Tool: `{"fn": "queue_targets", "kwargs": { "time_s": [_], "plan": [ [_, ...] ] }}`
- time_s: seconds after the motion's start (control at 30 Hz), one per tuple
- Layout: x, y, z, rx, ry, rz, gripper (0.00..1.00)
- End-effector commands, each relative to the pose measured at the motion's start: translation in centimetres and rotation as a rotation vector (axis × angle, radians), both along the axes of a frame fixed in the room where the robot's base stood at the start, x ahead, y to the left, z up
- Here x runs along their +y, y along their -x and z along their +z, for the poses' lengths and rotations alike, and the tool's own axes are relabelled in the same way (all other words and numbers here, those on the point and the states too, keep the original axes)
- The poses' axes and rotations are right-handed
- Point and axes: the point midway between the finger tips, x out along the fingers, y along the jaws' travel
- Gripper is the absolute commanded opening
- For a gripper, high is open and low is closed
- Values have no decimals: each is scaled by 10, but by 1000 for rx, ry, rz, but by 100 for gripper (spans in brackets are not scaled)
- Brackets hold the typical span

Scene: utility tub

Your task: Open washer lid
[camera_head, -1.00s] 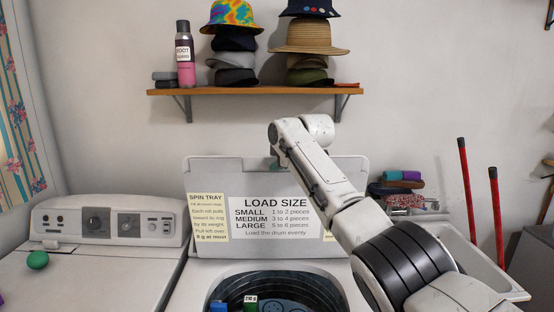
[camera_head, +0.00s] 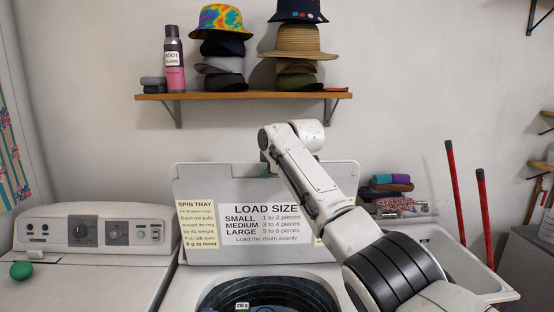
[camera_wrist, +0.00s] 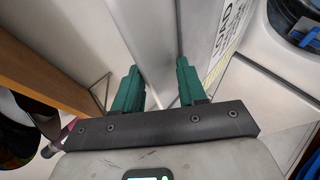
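The washer lid (camera_head: 330,180) stands upright behind the open drum (camera_head: 265,290), with its inner side and load-size sign facing me.
A wooden shelf (camera_head: 240,95) with hats and a bottle (camera_head: 174,60) is above on the wall. A second machine (camera_head: 95,235) with a green ball (camera_head: 20,270) stands at left. A sink (camera_head: 450,255) and red handles (camera_head: 455,190) are at right.

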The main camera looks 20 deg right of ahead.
Motion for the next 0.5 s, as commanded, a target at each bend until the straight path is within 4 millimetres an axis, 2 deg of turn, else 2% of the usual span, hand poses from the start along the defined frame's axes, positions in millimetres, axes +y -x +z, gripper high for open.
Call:
{"fn": "queue_targets", "kwargs": {
  "time_s": [0.2,0.5],
  "plan": [
    [-5,17,10,-8,1,-4,37],
    [-11,52,37,-11,1,-4,37]
  ]
}}
